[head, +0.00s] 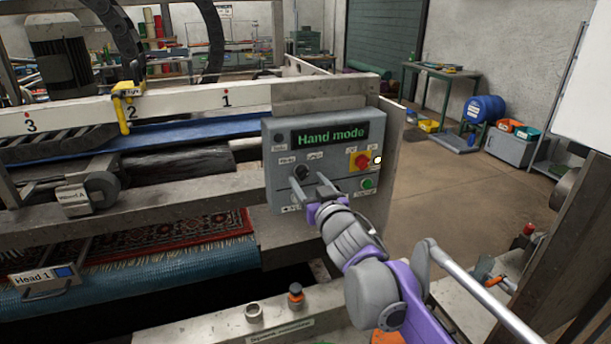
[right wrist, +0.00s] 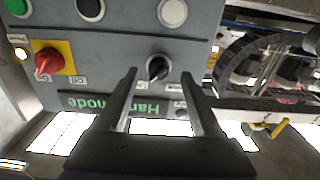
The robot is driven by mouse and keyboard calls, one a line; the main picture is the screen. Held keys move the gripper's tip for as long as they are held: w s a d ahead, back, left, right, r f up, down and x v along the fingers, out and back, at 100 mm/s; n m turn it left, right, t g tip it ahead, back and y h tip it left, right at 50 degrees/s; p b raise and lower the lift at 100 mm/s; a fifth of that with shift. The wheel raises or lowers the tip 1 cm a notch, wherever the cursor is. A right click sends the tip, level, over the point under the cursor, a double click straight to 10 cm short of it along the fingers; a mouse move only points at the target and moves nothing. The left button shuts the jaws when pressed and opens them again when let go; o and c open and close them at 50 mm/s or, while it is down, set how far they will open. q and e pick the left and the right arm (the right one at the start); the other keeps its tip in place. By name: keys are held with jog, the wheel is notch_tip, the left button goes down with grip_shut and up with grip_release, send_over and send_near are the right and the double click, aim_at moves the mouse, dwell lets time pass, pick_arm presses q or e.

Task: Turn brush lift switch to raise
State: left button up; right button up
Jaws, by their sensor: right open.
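A grey control box (head: 272,150) has a green "Hand mode" display (head: 331,134). A black rotary switch (head: 302,171) with small labels sits on its lower left face; it also shows in the right wrist view (right wrist: 158,67). The labels are too small to read surely, and the knob's pointer looks tilted. My right gripper (head: 307,180) is open in front of this switch. In the right wrist view its two fingers stand on either side of the knob, with gaps to both; contact does not show. My left gripper is not in view.
A red rotary switch (head: 362,161) on a yellow plate and a green button (head: 367,183) lie right of the knob. Black (right wrist: 90,9) and white (right wrist: 172,12) buttons show in the right wrist view. A steel frame beam (head: 180,110) runs left; open floor (head: 450,190) lies right.

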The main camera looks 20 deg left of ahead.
aim_at(303, 173)
jog(key=shift+x, duration=1.1)
jog(key=shift+d, duration=0.1)
grip_shut()
